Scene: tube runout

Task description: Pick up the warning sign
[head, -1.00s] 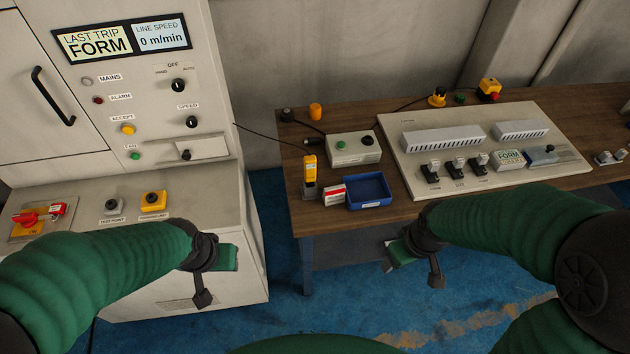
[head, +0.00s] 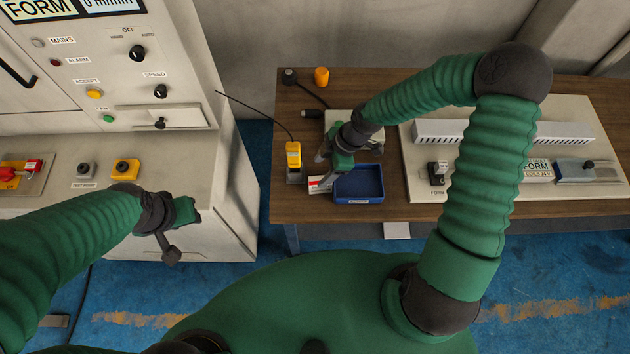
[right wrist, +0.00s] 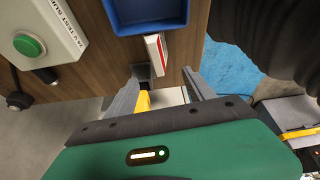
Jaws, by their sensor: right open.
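The warning sign (head: 318,185) is a small red and white block on the wooden table, beside the left edge of the blue tray. In the right wrist view the sign (right wrist: 156,54) shows its white edge and a red face. My right gripper (head: 324,170) is above the table at the sign, partly covering it. In the right wrist view its two grey fingers (right wrist: 162,78) are apart, with the sign just beyond and between their tips, not held. My left gripper (head: 185,225) hangs in front of the grey cabinet, away from the sign; its jaws are unclear.
The blue tray (head: 359,186) is close on the sign's right. A yellow device (head: 293,155) stands in a holder to its left, its cable running to the cabinet. A grey box with a green button (right wrist: 30,45) is behind. A panel board (head: 410,170) fills the right.

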